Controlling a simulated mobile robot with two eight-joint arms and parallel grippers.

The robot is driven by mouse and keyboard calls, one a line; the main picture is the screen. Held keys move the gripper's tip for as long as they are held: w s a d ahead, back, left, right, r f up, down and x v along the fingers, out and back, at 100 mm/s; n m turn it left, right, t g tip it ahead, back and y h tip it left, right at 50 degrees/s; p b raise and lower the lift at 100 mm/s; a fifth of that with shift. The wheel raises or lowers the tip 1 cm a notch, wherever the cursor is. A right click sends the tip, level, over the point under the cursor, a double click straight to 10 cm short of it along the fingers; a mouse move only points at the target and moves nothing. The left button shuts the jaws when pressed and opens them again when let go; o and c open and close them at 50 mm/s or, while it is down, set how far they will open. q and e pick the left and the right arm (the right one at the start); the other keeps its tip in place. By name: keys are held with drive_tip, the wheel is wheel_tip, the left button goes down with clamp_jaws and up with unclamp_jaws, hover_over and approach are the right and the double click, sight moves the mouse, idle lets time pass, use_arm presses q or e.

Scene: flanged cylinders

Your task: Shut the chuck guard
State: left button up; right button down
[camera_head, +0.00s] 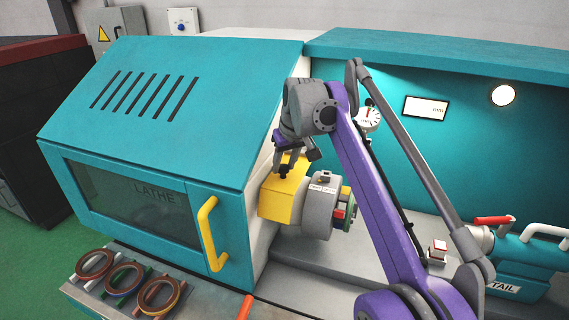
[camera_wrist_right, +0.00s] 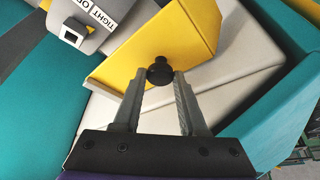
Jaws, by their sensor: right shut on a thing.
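The chuck guard (camera_head: 277,203) is a yellow cover at the left side of the grey chuck (camera_head: 318,208), near the headstock wall. The chuck's front and its coloured jaws show uncovered in the head view. The guard also fills the upper middle of the right wrist view (camera_wrist_right: 190,35), with a round black knob (camera_wrist_right: 159,71) on its edge. My right gripper (camera_head: 285,166) reaches down from above to this knob. My left gripper is not in view.
The teal lathe headstock (camera_head: 170,90) stands left, with a yellow door handle (camera_head: 208,232). Several rings (camera_head: 122,279) lie on a rack in front. The tailstock (camera_head: 525,255) is at the right. A red-topped white block (camera_head: 437,250) sits behind my right arm.

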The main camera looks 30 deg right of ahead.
idle(0.9)
drive_tip(key=s+d, duration=0.6)
drive_tip(key=s, duration=0.1)
drive_tip(key=shift+c, duration=2.3)
unclamp_jaws()
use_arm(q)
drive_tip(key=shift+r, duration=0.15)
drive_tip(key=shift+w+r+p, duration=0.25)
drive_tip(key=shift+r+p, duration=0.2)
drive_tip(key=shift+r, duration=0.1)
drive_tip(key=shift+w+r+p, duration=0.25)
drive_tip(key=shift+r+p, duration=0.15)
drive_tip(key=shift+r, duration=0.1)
use_arm(e)
drive_tip(key=v, duration=1)
drive_tip(key=shift+r, duration=0.4)
drive_tip(key=shift+s, duration=0.1)
